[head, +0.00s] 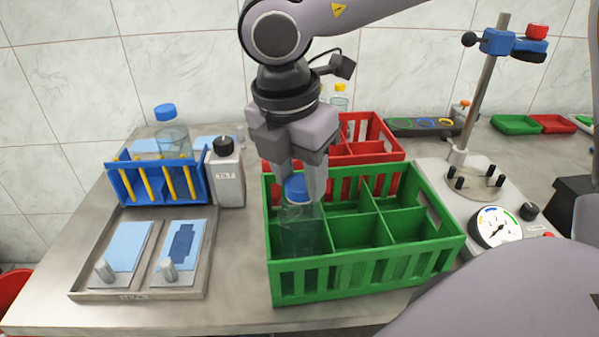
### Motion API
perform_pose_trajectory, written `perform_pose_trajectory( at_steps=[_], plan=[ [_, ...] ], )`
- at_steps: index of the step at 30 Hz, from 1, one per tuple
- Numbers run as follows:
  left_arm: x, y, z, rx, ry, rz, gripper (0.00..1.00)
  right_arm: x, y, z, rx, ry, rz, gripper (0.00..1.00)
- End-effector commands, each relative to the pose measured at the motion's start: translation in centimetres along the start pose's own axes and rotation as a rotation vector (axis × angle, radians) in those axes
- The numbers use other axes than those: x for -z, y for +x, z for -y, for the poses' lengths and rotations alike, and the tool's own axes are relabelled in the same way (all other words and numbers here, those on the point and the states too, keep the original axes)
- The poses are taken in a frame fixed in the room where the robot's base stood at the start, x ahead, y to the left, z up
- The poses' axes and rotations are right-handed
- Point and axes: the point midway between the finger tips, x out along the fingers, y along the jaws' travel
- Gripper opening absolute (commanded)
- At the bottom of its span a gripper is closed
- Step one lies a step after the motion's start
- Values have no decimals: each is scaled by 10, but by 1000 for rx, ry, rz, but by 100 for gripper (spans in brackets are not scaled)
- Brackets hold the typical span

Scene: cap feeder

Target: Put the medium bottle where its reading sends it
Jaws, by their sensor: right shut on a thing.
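A clear bottle (297,226) with a blue cap is in the front left compartment of the green crate (370,276). It looks upright, and its lower part shows only through the crate's slatted wall. I cannot tell whether it touches the floor of the compartment. My right gripper (298,188) points down from above and is shut on this bottle near its cap. The gauge (495,227) with coloured bands sits on the test stand at the right; its needle is too small to read surely. My left gripper is not in view.
Behind stands a red crate (385,132), with yellow-capped bottles (340,90) near it. At left are a blue rack (158,202) with a larger blue-capped bottle (172,135), a grey box (227,178) and a tray (140,294) with blue cards. Small green and red trays lie far right.

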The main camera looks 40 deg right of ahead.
Motion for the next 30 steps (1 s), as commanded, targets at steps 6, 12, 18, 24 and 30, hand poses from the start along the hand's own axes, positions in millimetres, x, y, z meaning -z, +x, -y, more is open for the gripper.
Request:
perform_pose_trajectory(
  at_steps=[6,12,18,24,30],
  plan=[
    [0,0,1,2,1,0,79,0,1,0,-3,1,1,17],
    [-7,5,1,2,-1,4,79,1,6,-1,-4,1,1,17],
    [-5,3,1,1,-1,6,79,1,4,0,0,0,0,70],
    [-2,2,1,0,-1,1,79,0,3,0,0,0,1,70],
    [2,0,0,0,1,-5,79,0,-14,-1,-4,2,1,70]
  ],
)
